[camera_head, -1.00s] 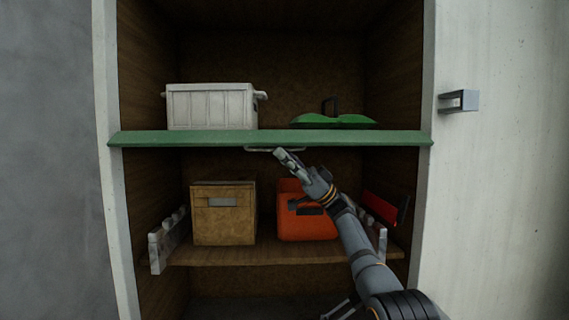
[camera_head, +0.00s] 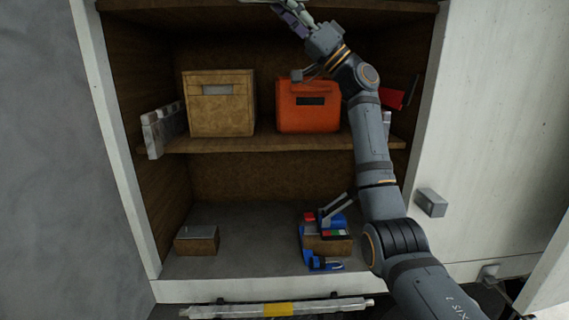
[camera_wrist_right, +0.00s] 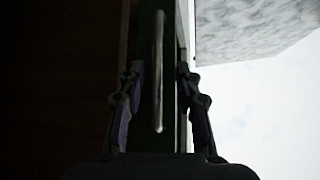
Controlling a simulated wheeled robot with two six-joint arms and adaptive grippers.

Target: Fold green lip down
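The green lip (camera_wrist_right: 147,45) shows in the right wrist view as a dark upright strip with a pale metal bar handle (camera_wrist_right: 158,70) along it. My right gripper (camera_wrist_right: 160,78) is open there, with one finger on each side of the strip and the handle. Whether the fingers touch the lip is too dark to tell. In the head view my right gripper (camera_head: 288,10) is at the top edge, partly cut off, just under the upper shelf. The green lip's face cannot be made out there. My left gripper is not in view.
A tan box (camera_head: 222,112) and an orange box (camera_head: 308,116) stand on the middle shelf (camera_head: 275,142). A yellow-marked bar (camera_head: 278,309) runs along the front.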

